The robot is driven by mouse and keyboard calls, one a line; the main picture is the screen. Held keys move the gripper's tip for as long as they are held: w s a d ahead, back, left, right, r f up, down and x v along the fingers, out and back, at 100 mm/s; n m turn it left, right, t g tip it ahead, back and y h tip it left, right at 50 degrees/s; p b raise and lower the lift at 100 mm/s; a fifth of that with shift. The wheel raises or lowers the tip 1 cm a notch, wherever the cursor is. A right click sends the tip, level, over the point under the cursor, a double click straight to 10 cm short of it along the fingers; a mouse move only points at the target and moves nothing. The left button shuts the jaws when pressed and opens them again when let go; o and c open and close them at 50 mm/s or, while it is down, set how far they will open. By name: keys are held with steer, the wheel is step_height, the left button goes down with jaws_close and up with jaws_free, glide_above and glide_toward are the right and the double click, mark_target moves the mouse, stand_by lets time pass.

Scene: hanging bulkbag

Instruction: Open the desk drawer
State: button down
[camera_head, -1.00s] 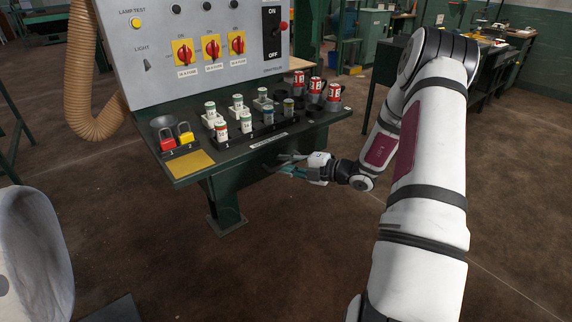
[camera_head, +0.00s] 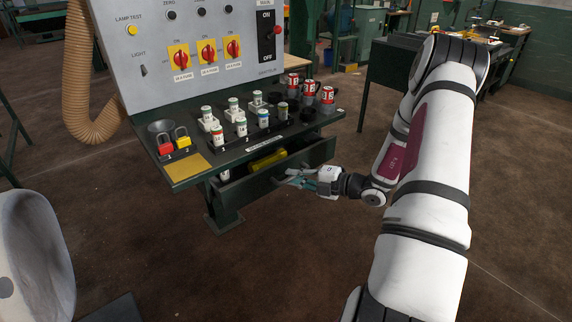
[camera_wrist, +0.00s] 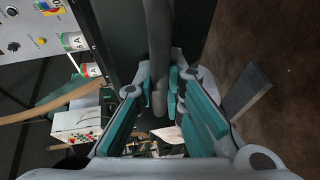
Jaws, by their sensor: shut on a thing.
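The desk drawer (camera_head: 258,186) is dark green and stands partly pulled out below the desk top (camera_head: 185,176). A yellow thing (camera_head: 267,160) lies inside it, and a white thing shows near its left end. My gripper (camera_head: 297,180) is at the drawer's front, its fingers around the handle. In the wrist view the grey bar of the handle (camera_wrist: 158,60) runs between my teal finger pads (camera_wrist: 160,105), which are shut on it. The handle is mostly hidden by my fingers in the head view.
Red and yellow padlocks (camera_head: 174,143), several small canisters (camera_head: 240,124) and red-labelled cans (camera_head: 327,95) stand on the desk top. The control panel (camera_head: 190,40) rises behind. The floor in front of the drawer is clear.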

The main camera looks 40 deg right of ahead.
steer(key=s+p, duration=0.4)
steer(key=s, duration=1.1)
steer(key=shift+s+d+p, duration=0.3)
steer(key=shift+p, duration=0.05)
steer(key=c, duration=1.9)
jaws_free()
steer(key=shift+s, duration=0.1)
steer(key=v, duration=1.1)
steer(key=shift+s+d+r, duration=0.15)
steer(key=shift+s+d, duration=0.05)
steer(key=shift+s, duration=0.15)
